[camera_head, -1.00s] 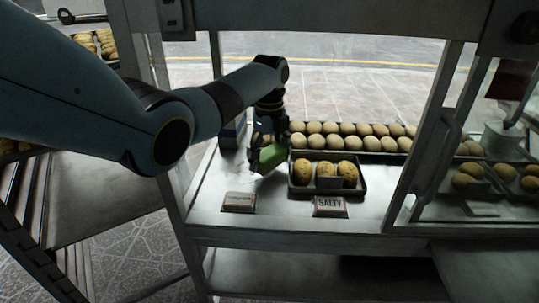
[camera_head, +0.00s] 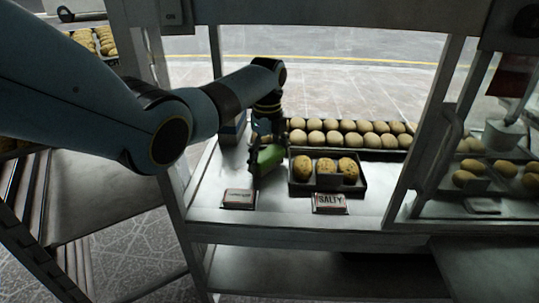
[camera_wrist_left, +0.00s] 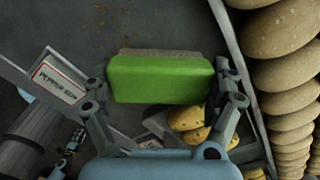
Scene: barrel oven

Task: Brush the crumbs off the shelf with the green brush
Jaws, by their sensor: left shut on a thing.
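My left gripper (camera_head: 262,150) is shut on the green brush (camera_head: 267,159) and holds it at the shelf (camera_head: 212,200), left of the small tray. In the left wrist view the green brush (camera_wrist_left: 160,80) lies between the two fingers, with a grey-brown bristle strip along its upper edge. I cannot tell whether the bristles touch the shelf. Small brown crumbs (camera_wrist_left: 122,18) are scattered on the shelf beyond the brush in that view. My right gripper is not in view.
A small dark tray (camera_head: 300,187) with several rolls stands close right of the brush. A long tray of pale buns (camera_head: 350,128) lies behind. A sign (camera_head: 239,199) and a "SALTY" sign (camera_head: 330,204) stand at the front edge. Posts frame the shelf's sides.

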